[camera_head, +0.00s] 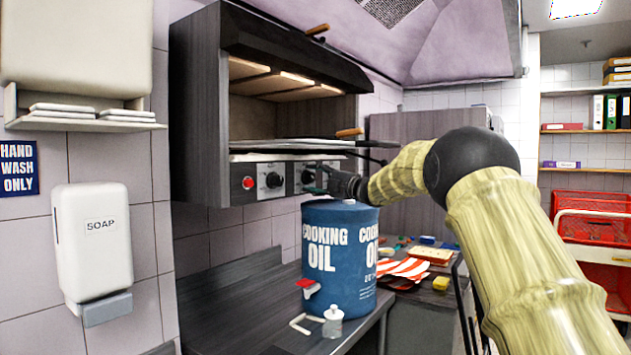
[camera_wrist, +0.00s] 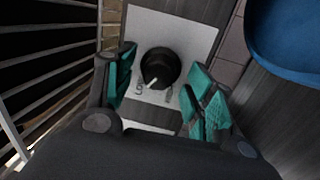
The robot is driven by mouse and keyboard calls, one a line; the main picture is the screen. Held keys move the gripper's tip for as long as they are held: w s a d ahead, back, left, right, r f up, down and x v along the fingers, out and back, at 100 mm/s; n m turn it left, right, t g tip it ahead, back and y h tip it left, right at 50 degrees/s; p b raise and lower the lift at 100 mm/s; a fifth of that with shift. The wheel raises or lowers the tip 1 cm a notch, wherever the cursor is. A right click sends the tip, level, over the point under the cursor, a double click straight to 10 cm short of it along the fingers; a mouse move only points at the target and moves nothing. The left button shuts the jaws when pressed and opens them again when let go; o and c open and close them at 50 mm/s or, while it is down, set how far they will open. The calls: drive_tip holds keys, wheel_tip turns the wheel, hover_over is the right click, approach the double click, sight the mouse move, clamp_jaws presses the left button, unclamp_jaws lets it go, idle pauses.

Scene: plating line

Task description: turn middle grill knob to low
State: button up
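The grill (camera_head: 285,150) is a dark wall-mounted unit with a control panel along its lower front. The panel has a red button and black knobs, including a left knob (camera_head: 272,180) and another knob (camera_head: 308,177) to its right, at my gripper (camera_head: 318,182). In the wrist view, one black knob (camera_wrist: 158,66) on a pale plate sits between the teal fingers of my gripper (camera_wrist: 163,85). The fingers are spread, with gaps on both sides of the knob. Its white pointer line points down and left in that view. Any knob further right is hidden by my gripper and arm.
A blue cooking oil drum (camera_head: 340,250) stands on the counter just below my gripper; its blue side also shows in the wrist view (camera_wrist: 290,40). Wooden-handled utensils (camera_head: 350,132) jut out above the panel. Striped cloths and small items lie behind the drum.

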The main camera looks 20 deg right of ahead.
drive_tip(key=shift+d, duration=0.15)
drive_tip(key=shift+s+d, duration=0.1)
drive_tip(key=v, duration=1.1)
drive_tip(key=shift+s, duration=0.25)
drive_tip(key=shift+d+f, duration=0.15)
